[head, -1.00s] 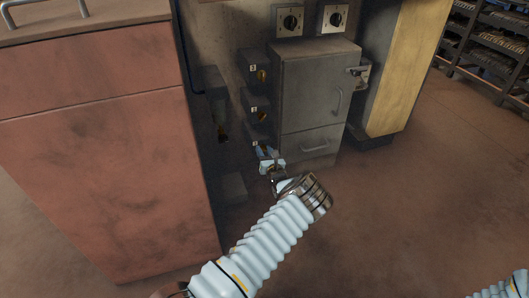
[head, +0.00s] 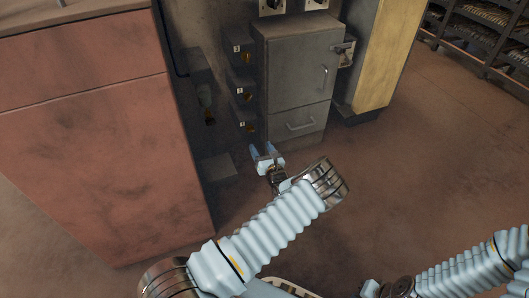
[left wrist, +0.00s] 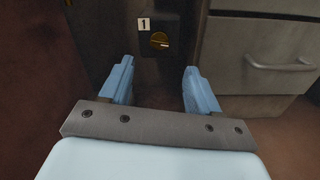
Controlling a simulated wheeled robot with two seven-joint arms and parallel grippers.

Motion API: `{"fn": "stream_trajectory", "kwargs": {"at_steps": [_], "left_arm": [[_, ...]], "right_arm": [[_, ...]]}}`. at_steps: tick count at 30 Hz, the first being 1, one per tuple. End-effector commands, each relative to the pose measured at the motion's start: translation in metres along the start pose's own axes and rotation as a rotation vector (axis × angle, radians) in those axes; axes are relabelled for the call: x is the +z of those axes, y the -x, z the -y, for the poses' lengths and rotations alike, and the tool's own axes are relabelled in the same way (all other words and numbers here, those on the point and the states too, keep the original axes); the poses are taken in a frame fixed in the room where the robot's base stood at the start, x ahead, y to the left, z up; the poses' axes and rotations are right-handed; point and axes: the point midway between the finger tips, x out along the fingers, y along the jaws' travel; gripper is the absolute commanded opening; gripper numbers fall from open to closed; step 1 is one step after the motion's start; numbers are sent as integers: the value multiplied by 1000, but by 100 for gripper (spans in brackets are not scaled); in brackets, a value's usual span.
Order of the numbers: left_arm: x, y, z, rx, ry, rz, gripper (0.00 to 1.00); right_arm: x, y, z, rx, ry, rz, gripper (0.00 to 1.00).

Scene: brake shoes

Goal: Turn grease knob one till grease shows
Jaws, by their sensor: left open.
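Grease knob one (left wrist: 159,41) is a round brass-coloured knob on a dark box, with a white "1" label at its upper left. In the head view this knob (head: 248,127) is the lowest of three in a column on the wall. My left gripper (head: 267,158) is open and empty, a little below and in front of the knob. In the left wrist view the fingers (left wrist: 160,88) are apart, with the knob above and beyond the gap, touching neither. My right arm enters at the lower right; its gripper's jaws cannot be made out. I see no grease at the knob.
A grey metal cabinet (head: 290,85) with handles stands just right of the knobs. A large reddish cabinet (head: 95,160) stands at the left. A dark fixture (head: 201,85) is on the wall between them. A yellow panel (head: 378,55) and racks stand further right. The brown floor at right is clear.

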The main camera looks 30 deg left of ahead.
Motion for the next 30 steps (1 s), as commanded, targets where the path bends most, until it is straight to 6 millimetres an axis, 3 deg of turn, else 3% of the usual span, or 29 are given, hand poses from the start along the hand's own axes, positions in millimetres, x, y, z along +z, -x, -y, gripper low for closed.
{"fn": "stream_trajectory", "kwargs": {"at_steps": [3,7,23,26,30], "left_arm": [[1,19,0,-1,-3,0,62],[0,31,0,-1,-2,-1,62],[0,33,0,0,-1,0,62],[9,33,-2,0,-1,0,62],[36,33,-7,0,-1,0,62]], "right_arm": [[0,4,2,0,0,1,0],[0,5,2,0,0,2,0],[0,5,2,0,0,2,0],[0,13,5,0,0,1,0],[0,39,14,1,2,-1,0]]}}
